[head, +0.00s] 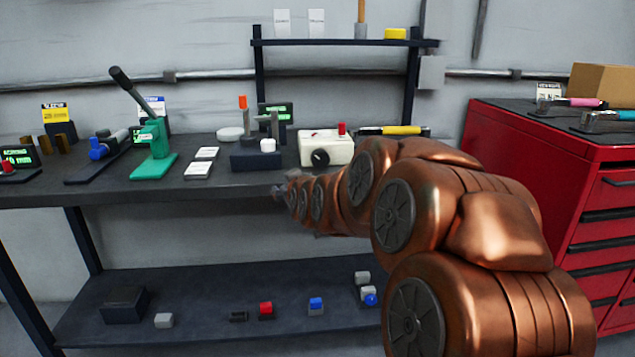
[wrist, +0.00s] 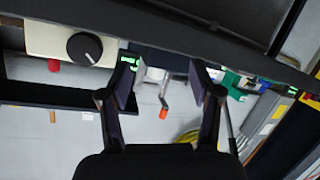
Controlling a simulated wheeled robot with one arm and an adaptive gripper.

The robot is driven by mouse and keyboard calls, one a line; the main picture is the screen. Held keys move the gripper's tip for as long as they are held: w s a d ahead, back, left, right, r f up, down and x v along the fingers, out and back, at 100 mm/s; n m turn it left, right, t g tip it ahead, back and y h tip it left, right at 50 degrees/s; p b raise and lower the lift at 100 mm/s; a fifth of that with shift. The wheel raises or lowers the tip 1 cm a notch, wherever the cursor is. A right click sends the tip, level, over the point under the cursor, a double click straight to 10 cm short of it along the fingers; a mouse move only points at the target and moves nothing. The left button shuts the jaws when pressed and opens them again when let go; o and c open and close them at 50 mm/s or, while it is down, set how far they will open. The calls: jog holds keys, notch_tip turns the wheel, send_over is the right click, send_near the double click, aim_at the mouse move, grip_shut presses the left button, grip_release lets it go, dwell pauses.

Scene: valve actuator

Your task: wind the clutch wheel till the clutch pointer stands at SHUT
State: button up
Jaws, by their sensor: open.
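I cannot make out a labelled clutch wheel, pointer or SHUT mark in either view. A cream box (head: 326,148) with a round black knob (head: 320,157) and a red button on top stands on the bench. Its knob (wrist: 84,48) shows at the upper left of the wrist view, which appears upside down. A dark device (head: 256,158) with an orange-tipped handle (head: 243,102) stands left of the box. The orange tip (wrist: 163,114) shows beyond my jaws. My gripper (wrist: 166,72) is open and empty, apart from the knob. In the head view it is small, near the bench's front edge.
A green lever press (head: 153,155) and white tiles (head: 202,162) stand farther left on the bench (head: 110,185). A red drawer cabinet (head: 560,170) stands at the right. The lower shelf (head: 200,300) carries several small blocks. My copper arm covers the bench's right front.

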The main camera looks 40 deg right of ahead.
aim_at(320, 159)
jog(key=s+d+r+t+h+b, duration=0.15)
jog(key=d+h+b, duration=0.25)
jog(key=d+b, duration=0.45)
jog(key=shift+n, duration=0.3)
jog(key=shift+s+d+b+x, duration=0.1)
jog(key=shift+d+b+x, duration=0.05)
jog(key=shift+x, duration=1.25)
jog(key=shift+s+d+b+x, duration=0.1)
jog(key=shift+x, duration=1.25)
jog(key=shift+s+d+b+x, duration=0.1)
jog(key=shift+d+b+x, duration=0.05)
jog(key=shift+x, duration=1.25)
jog(key=shift+r, duration=0.15)
jog(key=c, duration=0.9)
